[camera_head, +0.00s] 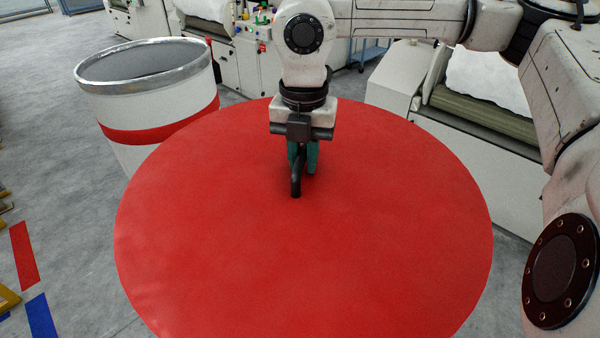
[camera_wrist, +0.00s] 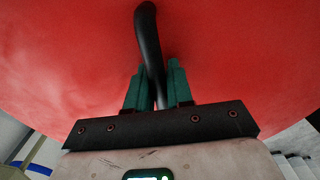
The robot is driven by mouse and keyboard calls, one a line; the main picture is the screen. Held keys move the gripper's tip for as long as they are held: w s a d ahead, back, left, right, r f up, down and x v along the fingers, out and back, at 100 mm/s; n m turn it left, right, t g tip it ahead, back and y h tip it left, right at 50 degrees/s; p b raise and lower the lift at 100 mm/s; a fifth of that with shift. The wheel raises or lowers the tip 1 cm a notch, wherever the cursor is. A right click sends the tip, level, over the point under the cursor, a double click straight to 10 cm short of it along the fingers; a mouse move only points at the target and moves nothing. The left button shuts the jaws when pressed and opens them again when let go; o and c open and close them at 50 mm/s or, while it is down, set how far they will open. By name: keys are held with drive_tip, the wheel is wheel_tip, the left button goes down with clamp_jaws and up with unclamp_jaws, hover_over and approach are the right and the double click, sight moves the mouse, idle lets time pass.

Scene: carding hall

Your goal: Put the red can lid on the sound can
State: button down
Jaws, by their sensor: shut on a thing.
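The red can lid (camera_head: 300,260) is a large flat red disc that fills the middle of the head view. It also fills the wrist view (camera_wrist: 230,55). A black handle (camera_head: 296,183) stands up from the lid, and it shows as a dark bar in the wrist view (camera_wrist: 149,45). My gripper (camera_head: 303,160) has green fingers shut on this handle; they also show in the wrist view (camera_wrist: 155,85). The can (camera_head: 165,105) stands upright at the upper left, white with a red band and a metal rim. Its top is open. The lid hides part of its right side and its lower part.
Pale machines (camera_head: 235,50) stand at the back, and another machine with a green roller (camera_head: 480,115) is behind the lid at right. Red (camera_head: 24,255) and blue (camera_head: 41,316) floor strips lie at left by yellow parts. Grey floor (camera_head: 60,150) is open at left.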

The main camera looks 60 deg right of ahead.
drive_tip(key=shift+w+f, duration=0.15)
drive_tip(key=shift+f, duration=0.1)
drive_tip(key=shift+w+d+f+b, duration=0.15)
drive_tip(key=shift+f+b, duration=0.55)
drive_tip(key=shift+f, duration=1)
drive_tip(key=shift+f, duration=0.15)
drive_tip(key=c, duration=1)
unclamp_jaws()
wheel_tip(320, 180, up, 12)
drive_tip(key=shift+r+b, duration=0.15)
drive_tip(key=shift+b, duration=0.9)
